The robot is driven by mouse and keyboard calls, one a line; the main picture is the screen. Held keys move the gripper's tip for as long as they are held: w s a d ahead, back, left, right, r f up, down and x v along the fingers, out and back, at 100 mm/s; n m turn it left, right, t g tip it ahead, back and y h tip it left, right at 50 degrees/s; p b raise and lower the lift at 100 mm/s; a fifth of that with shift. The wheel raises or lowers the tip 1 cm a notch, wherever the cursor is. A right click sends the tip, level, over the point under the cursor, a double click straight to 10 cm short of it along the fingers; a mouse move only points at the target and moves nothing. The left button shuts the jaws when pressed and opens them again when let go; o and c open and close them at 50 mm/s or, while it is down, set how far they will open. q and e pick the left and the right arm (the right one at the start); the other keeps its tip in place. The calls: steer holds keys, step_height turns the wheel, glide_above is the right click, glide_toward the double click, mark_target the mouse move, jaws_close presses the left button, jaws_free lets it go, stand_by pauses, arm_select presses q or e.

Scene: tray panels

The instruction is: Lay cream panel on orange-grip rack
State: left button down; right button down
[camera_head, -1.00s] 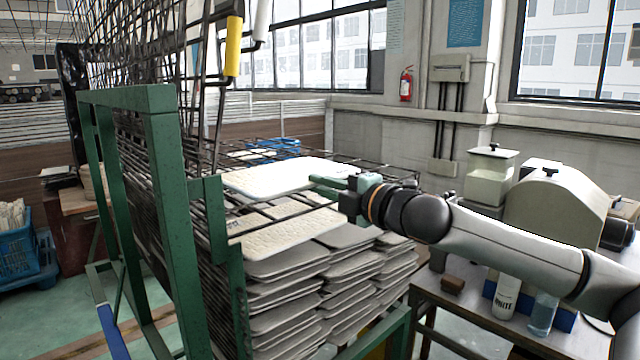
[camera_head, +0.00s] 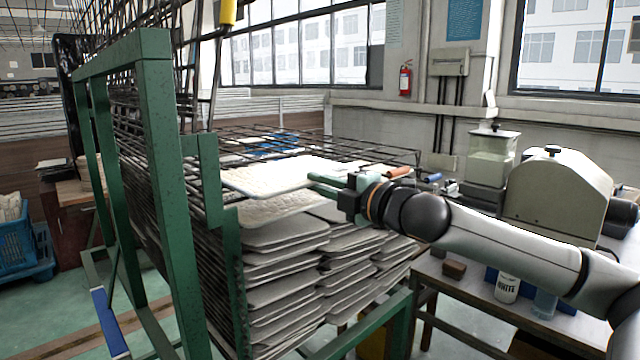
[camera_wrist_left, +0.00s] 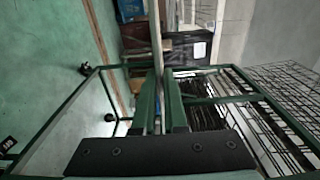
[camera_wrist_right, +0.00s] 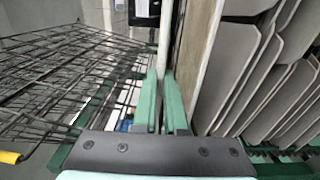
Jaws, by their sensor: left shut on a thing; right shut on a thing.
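The cream panel (camera_head: 262,177) is held about level above the stacked panels on the green frame's wire shelves. My right gripper (camera_head: 325,184) is shut on its right edge; the right wrist view shows the panel edge-on (camera_wrist_right: 164,42) between the fingers (camera_wrist_right: 164,100). My left gripper (camera_wrist_left: 162,100) is out of sight in the head view; in its wrist view it is shut on the panel's thin edge (camera_wrist_left: 156,35). A wire rack (camera_head: 330,143) with an orange grip (camera_head: 399,172) lies behind the panel. I cannot tell whether panel and rack touch.
The green frame post (camera_head: 165,160) stands close at the left. Grey panels (camera_head: 290,260) fill the shelves below. Raised wire racks with a yellow grip (camera_head: 228,12) hang above. At the right is a table (camera_head: 470,295) with a machine (camera_head: 555,195) and bottles.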

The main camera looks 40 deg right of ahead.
steer(key=shift+f, duration=0.3)
stand_by(0.5)
stand_by(0.3)
steer(key=c, duration=0.9)
jaws_free()
steer(key=shift+f+b, duration=0.4)
steer(key=shift+b, duration=0.15)
steer(key=shift+s+d+b, duration=0.15)
steer(key=shift+s+b, duration=1.6)
steer(key=shift+b, duration=0.1)
steer(key=shift+s+d+b, duration=0.15)
steer(key=shift+s+b, duration=1.6)
steer(key=shift+b, duration=0.1)
